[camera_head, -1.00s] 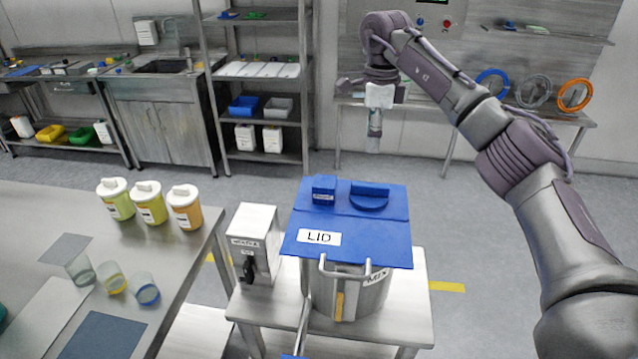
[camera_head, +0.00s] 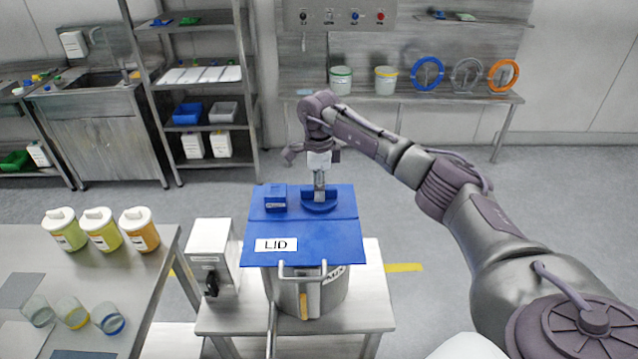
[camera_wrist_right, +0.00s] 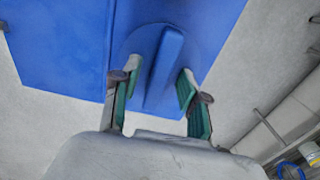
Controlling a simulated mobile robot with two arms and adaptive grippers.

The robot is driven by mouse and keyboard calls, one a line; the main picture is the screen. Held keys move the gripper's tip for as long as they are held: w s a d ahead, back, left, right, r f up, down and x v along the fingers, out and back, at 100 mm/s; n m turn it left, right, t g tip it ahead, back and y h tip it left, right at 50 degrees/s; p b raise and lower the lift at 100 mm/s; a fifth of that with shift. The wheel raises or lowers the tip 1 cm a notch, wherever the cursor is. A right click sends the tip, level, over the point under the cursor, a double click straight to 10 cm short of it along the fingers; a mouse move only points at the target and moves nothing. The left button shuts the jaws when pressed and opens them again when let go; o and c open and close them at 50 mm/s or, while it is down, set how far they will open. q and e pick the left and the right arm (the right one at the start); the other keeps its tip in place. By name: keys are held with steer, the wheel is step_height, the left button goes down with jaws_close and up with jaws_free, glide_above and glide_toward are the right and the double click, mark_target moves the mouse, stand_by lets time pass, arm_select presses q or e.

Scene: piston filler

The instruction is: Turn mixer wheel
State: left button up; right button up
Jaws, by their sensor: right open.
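The blue round wheel with a raised bar (camera_head: 309,207) sits on the blue lid (camera_head: 310,240) of the steel pot marked MIX (camera_head: 336,292). My right gripper (camera_head: 319,192) points down at the wheel from behind. In the right wrist view, the open green-padded fingers (camera_wrist_right: 157,86) stand on either side of the raised bar (camera_wrist_right: 168,60), with gaps visible on both sides. Whether the fingertips touch the disc cannot be told. My left gripper is not in view.
A small blue block (camera_head: 275,199) stands on the lid left of the wheel. A grey box with a black knob (camera_head: 212,250) is left of the pot. Lidded jars (camera_head: 102,230) stand on the left table. Coloured rings (camera_head: 466,75) stand on the back bench.

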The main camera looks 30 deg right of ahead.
steer(key=shift+f, duration=0.35)
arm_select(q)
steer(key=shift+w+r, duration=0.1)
arm_select(e)
jaws_close()
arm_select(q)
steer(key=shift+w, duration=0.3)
arm_select(e)
steer(key=shift+m, duration=0.4)
